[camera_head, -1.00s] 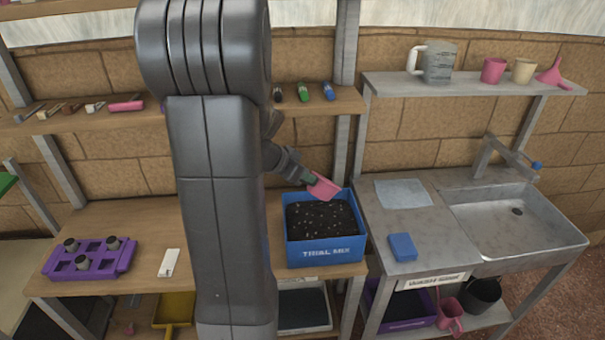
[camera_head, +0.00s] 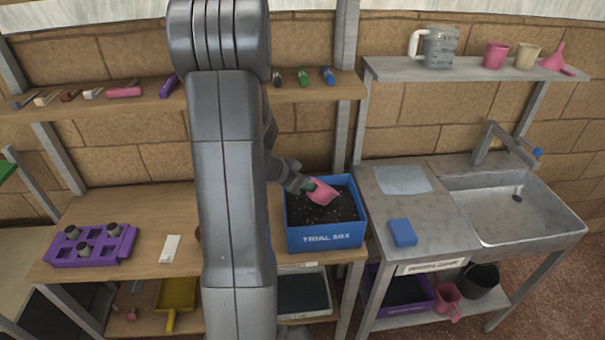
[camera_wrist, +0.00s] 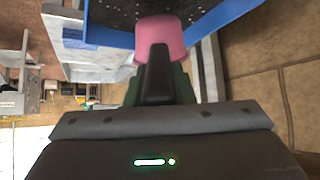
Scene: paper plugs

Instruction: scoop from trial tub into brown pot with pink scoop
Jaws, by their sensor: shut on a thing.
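The pink scoop (camera_head: 322,193) is over the dark mix inside the blue tub marked TRIAL MIX (camera_head: 325,237). I cannot tell whether the scoop touches the mix. My gripper (camera_head: 307,185) is shut on the scoop's handle, at the left part of the tub's opening. In the wrist view the pink scoop (camera_wrist: 162,36) points away from my gripper (camera_wrist: 157,85), next to the tub's blue rim (camera_wrist: 112,36). A small brown edge (camera_head: 198,233) shows beside my arm; it may be the brown pot, mostly hidden.
A purple tray (camera_head: 92,247) with several small grey pots and a white label (camera_head: 170,248) are on the left of the bench. A metal bench with a blue sponge (camera_head: 402,232) and a sink (camera_head: 515,215) stands to the right. A shelf with tools (camera_head: 125,92) runs behind.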

